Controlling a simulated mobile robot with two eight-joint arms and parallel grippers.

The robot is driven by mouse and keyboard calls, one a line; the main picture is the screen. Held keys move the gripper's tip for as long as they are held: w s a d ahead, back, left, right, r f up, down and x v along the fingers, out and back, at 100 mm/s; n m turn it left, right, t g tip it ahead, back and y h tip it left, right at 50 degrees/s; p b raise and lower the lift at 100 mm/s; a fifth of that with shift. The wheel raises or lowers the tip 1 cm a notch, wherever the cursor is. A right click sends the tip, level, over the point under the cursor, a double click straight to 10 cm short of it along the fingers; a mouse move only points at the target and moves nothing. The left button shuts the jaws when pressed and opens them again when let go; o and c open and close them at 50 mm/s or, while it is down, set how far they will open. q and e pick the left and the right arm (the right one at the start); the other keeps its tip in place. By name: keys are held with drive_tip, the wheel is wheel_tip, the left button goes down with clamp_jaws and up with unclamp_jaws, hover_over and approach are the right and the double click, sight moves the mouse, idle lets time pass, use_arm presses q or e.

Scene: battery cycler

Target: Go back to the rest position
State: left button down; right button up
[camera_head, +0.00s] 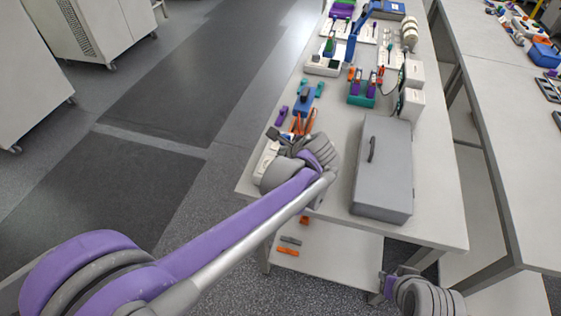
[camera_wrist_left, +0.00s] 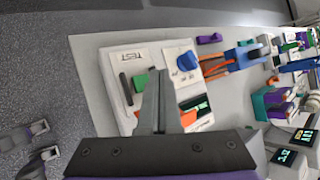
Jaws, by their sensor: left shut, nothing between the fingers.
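My left arm reaches in from the lower left in the head view. Its gripper (camera_head: 287,139) is over the near left part of the table (camera_head: 335,190), above a white device. In the left wrist view the fingers of this gripper (camera_wrist_left: 158,88) are together with nothing between them. Behind them is the white device (camera_wrist_left: 116,62) marked TEST, with a blue knob and a green part; the fingers hide some of it. It also shows partly in the head view (camera_head: 265,161). A grey and purple part of my right arm shows at the bottom right, without visible fingers.
A closed grey case (camera_head: 385,170) stands right of my left gripper. A blue tool with orange handles (camera_wrist_left: 228,63), a teal rack (camera_head: 361,93) and white units with displays (camera_head: 412,103) stand farther along. Open floor (camera_head: 150,100) lies left of the table.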

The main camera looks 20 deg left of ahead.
use_arm(q)
wheel_tip(320, 180, up, 3)
drive_tip(key=shift+w+f+p, duration=0.1)
drive_tip(key=shift+f+p, duration=0.1)
drive_tip(key=shift+p, duration=0.3)
drive_tip(key=shift+f, duration=0.1)
drive_tip(key=s+a+f+n+h, duration=0.2)
drive_tip(key=s+f+n+h, duration=0.1)
drive_tip(key=s+n, duration=0.6)
drive_tip(key=s+a+f+n+g+h, duration=0.1)
drive_tip(key=s+a+f+n+h, duration=0.1)
drive_tip(key=s+n, duration=0.8)
drive_tip(key=s+f, duration=0.1)
drive_tip(key=s, duration=0.4)
drive_tip(key=shift+s+f+h, duration=0.3)
drive_tip(key=shift+h, duration=0.1)
